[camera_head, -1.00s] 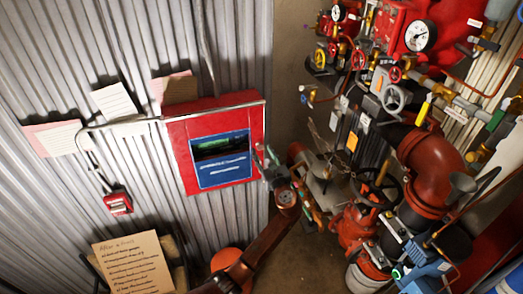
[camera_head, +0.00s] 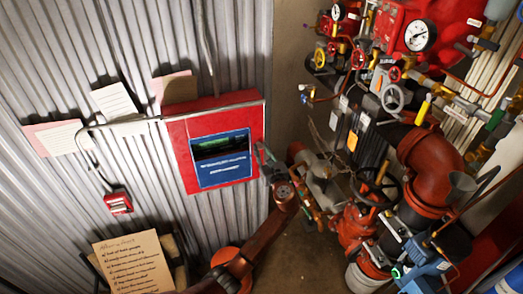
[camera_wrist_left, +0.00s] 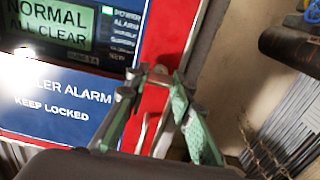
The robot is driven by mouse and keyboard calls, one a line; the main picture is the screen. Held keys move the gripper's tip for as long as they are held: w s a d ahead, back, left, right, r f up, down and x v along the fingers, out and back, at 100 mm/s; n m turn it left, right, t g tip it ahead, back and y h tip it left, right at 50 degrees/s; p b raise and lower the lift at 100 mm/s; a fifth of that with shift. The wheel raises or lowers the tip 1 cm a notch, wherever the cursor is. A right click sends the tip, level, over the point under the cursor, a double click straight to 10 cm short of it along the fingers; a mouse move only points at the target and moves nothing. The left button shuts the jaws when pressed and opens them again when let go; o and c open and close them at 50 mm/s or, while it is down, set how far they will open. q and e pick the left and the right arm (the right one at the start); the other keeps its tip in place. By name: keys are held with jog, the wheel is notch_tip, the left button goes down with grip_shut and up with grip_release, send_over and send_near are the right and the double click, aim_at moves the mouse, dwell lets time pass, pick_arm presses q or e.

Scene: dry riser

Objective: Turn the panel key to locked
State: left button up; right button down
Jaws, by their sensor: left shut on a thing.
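The red alarm panel (camera_head: 181,165) hangs on the corrugated wall, with a blue face (camera_head: 219,177). In the left wrist view its screen (camera_wrist_left: 48,25) reads NORMAL, ALL CLEAR, and the blue label (camera_wrist_left: 60,105) says KEEP LOCKED. My left gripper (camera_head: 263,155) is at the panel's right edge. In the left wrist view its green-padded fingers (camera_wrist_left: 160,82) are closed in on the red strip beside the screen. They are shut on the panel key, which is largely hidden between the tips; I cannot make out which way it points. My right gripper is not in view.
Red pipes and valves with a black handwheel (camera_head: 377,188) crowd the right side. A small red box (camera_head: 118,203) is on the wall lower left of the panel. A handwritten card (camera_head: 134,264) stands at the lower left. Bare floor shows right of my arm.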

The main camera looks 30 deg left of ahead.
pick_arm(q)
grip_shut()
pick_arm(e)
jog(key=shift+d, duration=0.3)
pick_arm(q)
jog(key=n+b, duration=0.3)
jog(key=n, duration=0.7)
jog(key=shift+f, duration=0.15)
jog(key=n+b, duration=0.3)
jog(key=n, duration=0.2)
jog(key=shift+b, duration=0.3)
jog(key=shift+n+b, duration=0.7)
jog(key=shift+n, duration=0.7)
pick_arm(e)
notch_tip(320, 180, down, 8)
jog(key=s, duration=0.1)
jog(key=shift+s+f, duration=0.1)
